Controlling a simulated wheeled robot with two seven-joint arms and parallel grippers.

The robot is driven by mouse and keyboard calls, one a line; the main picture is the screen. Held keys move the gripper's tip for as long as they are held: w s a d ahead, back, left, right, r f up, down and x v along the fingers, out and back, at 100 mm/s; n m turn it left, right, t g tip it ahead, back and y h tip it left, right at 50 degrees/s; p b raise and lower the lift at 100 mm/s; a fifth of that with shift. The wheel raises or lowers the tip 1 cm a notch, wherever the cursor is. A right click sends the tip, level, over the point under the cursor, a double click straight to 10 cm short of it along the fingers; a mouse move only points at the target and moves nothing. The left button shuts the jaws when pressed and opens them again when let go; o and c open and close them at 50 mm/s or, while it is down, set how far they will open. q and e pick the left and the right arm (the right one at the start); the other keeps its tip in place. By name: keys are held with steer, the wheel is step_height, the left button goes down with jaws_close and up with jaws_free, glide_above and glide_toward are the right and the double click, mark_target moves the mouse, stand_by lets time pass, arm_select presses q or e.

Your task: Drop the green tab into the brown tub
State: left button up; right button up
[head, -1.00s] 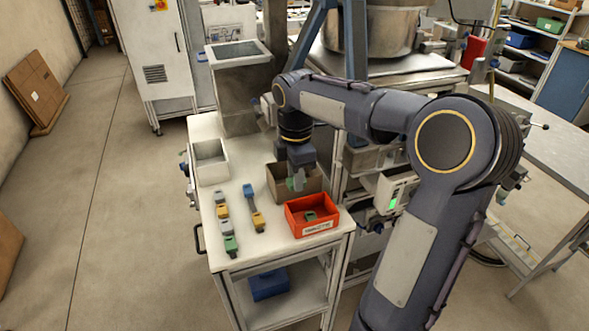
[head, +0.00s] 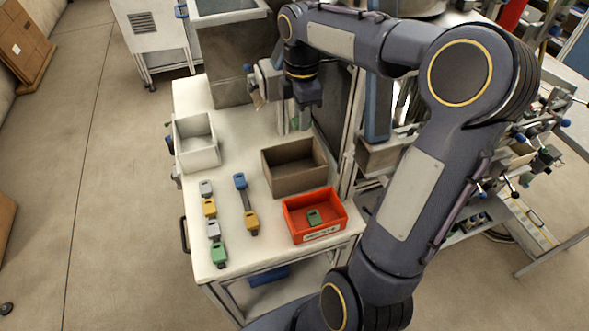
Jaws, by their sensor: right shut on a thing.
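The brown tub (head: 283,186) stands open on the white table, behind the red bin. My right gripper (head: 299,122) is beyond and above the tub's back edge, pointing down. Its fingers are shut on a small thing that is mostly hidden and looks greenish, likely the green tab. Another green tab (head: 313,217) lies in the red bin (head: 331,226), and one more green tab (head: 219,254) lies at the front end of the left row on the table. My left gripper is out of view.
A white bin (head: 197,157) stands at the table's back left. Grey and yellow tabs (head: 209,208) lie in the left row; a blue tab (head: 240,181) and a yellow tab (head: 251,222) lie in a second row. A tall grey container (head: 222,60) stands behind. The table between the white bin and the tub is clear.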

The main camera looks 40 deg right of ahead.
step_height(320, 180, down, 4)
steer(key=b, duration=0.2)
steer(key=shift+b, duration=0.4)
steer(key=shift+f+b, duration=0.35)
steer(key=o, duration=1.1)
steer(key=shift+r, duration=0.1)
step_height(320, 180, up, 8)
steer(key=shift+f, duration=0.15)
steer(key=shift+f, duration=0.1)
